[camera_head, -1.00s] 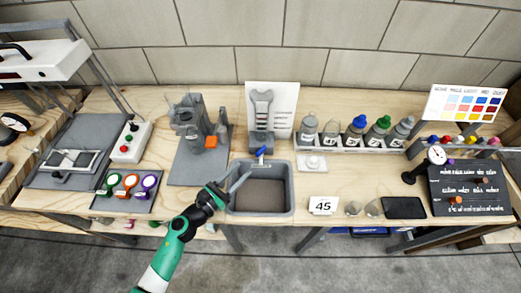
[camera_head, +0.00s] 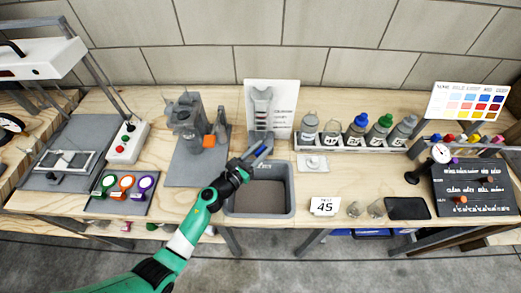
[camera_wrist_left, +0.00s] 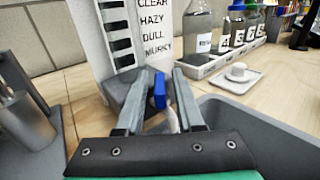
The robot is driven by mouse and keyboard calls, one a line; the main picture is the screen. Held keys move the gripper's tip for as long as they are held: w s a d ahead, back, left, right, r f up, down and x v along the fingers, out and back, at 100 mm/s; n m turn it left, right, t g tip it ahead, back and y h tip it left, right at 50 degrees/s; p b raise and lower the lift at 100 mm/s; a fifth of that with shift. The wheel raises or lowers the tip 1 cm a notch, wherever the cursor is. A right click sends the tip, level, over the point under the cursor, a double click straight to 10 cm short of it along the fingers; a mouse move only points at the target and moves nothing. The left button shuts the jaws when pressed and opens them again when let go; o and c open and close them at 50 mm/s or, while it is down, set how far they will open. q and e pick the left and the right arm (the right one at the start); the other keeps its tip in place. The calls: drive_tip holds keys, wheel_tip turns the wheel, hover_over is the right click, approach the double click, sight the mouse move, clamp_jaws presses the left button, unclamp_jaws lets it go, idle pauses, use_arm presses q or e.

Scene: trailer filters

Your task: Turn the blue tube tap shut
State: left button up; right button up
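The blue tap lever (camera_head: 261,150) sits at the back edge of the grey sink, in front of the upright tube stand. It also shows in the left wrist view (camera_wrist_left: 159,91), standing upright between my finger tips, a little nearer the right finger. My left gripper (camera_head: 254,153) is open, its two fingers on either side of the blue lever. I cannot tell whether either finger touches it. A clear tube or spout (camera_wrist_left: 163,122) shows below the lever, partly hidden by the gripper. My right gripper is in neither view.
The grey sink (camera_head: 232,205) lies just right of and below the gripper. A rack of several bottles (camera_head: 345,146) stands to the right, and a grey apparatus (camera_head: 186,122) to the left.

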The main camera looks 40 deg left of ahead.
use_arm(q)
clamp_jaws()
drive_tip(key=shift+h, duration=0.3)
drive_tip(key=shift+a+f+m+h+b, duration=0.15)
drive_tip(key=shift+m+h+b, duration=0.15)
drive_tip(key=shift+m+h, duration=0.75)
drive_tip(key=m+h+b, duration=0.1)
drive_tip(key=h, duration=0.2)
drive_tip(key=shift+m, duration=0.25)
drive_tip(key=shift+m+g+h+b, duration=0.4)
drive_tip(key=shift+h+b, duration=0.1)
drive_tip(key=shift+h, duration=0.05)
